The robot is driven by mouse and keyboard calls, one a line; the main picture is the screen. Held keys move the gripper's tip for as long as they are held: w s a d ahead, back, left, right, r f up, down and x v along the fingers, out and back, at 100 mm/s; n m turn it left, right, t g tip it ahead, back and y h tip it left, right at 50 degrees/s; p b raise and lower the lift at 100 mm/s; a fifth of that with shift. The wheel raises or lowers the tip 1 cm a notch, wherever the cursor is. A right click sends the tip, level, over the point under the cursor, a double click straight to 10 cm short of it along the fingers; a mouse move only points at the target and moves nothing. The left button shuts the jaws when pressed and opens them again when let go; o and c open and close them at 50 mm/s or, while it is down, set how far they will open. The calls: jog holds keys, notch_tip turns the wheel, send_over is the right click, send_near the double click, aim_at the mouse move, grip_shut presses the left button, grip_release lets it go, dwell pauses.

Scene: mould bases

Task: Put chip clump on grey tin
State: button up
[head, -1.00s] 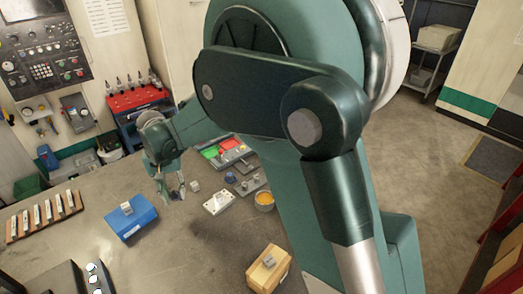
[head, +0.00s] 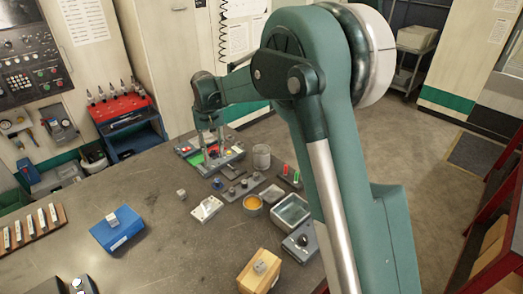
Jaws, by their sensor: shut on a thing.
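My gripper (head: 211,160) hangs fingers down at the back of the bench, in front of or over the red and green tray. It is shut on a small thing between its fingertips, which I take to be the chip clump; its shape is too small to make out. An open rectangular grey container (head: 291,212), which I take to be the grey tin, stands at the right of the bench near my arm. My gripper is apart from it, to its left and farther back.
The red and green tray (head: 187,150) lies by my gripper. A clear cylinder (head: 261,157), a round tin with orange contents (head: 252,204), a white block (head: 206,208) and a small grey cube (head: 181,194) stand nearby. A blue box (head: 117,231) and wooden block (head: 259,272) are nearer.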

notch_tip(320, 180, up, 5)
send_over(262, 149)
jog(key=shift+f+n, duration=0.15)
jog(key=shift+n, duration=0.15)
jog(key=shift+a+f, duration=0.1)
jog(key=shift+f, duration=0.05)
jog(key=shift+f, duration=3)
jog(key=shift+f+p, duration=0.35)
jog(key=shift+f, duration=1.55)
jog(key=shift+f, duration=0.15)
jog(key=o, duration=0.8)
